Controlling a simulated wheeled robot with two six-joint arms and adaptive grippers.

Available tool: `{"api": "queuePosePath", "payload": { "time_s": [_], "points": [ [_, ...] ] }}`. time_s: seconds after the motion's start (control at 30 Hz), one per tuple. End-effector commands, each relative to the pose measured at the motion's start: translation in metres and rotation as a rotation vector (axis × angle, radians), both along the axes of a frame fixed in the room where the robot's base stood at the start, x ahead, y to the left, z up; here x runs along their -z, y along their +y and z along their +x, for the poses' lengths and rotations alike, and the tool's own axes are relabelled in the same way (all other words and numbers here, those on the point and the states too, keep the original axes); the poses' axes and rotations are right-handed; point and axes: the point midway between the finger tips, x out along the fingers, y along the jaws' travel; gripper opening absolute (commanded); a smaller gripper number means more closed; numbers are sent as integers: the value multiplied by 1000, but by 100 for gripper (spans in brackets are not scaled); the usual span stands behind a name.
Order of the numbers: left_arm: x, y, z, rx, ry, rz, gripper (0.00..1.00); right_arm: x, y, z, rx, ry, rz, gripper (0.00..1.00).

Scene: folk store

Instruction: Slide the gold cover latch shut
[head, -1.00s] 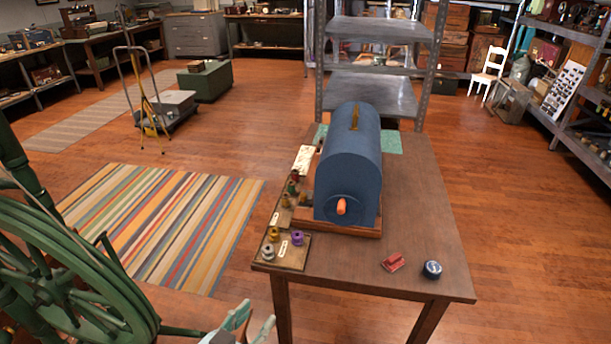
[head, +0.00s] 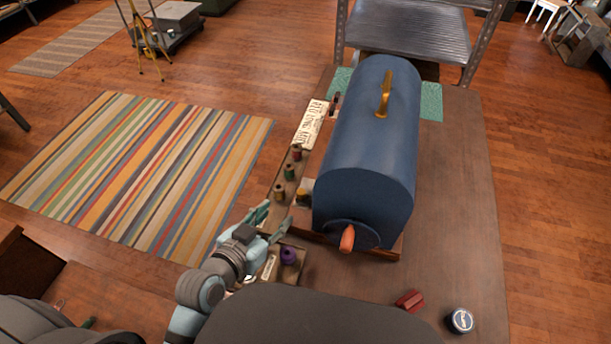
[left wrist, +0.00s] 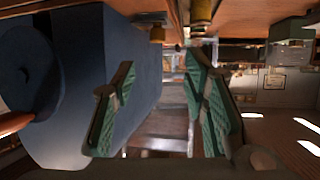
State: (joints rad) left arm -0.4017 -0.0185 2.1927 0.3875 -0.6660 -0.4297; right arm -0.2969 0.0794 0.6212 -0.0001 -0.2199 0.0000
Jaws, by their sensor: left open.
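A blue rounded sewing-machine-like cover (head: 365,150) stands on a wooden base on the table, with an orange knob (head: 347,238) on its near end. A gold handle-like piece (head: 384,95) is on its top. A small gold piece (head: 303,197) sits low beside its left side; I cannot tell for certain that it is the latch. My left gripper (head: 274,220) is open and empty, left of the cover's near corner, apart from it. In the left wrist view its green-padded fingers (left wrist: 165,100) are spread, with the blue cover (left wrist: 110,60) at left.
Small spools, red (head: 296,152), green (head: 289,173) and purple (head: 288,256), stand along the table's left edge, close to my left gripper. A red object (head: 409,301) and a dark round tin (head: 460,320) lie at the front. The table's right side (head: 455,200) is clear.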

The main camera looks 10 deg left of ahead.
Motion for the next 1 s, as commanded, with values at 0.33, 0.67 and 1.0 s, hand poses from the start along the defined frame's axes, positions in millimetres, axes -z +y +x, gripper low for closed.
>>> {"api": "queuePosePath", "payload": {
  "time_s": [0.33,0.67,1.0],
  "points": [
    [35,-23,76,8,-2,-2,40,21,0,-9,0,14,1,36],
    [55,-35,123,5,0,0,40,33,0,-3,0,3,0,36],
    [55,-35,126,4,0,0,32,33,0,-3,0,4,0,36]
  ]
}}
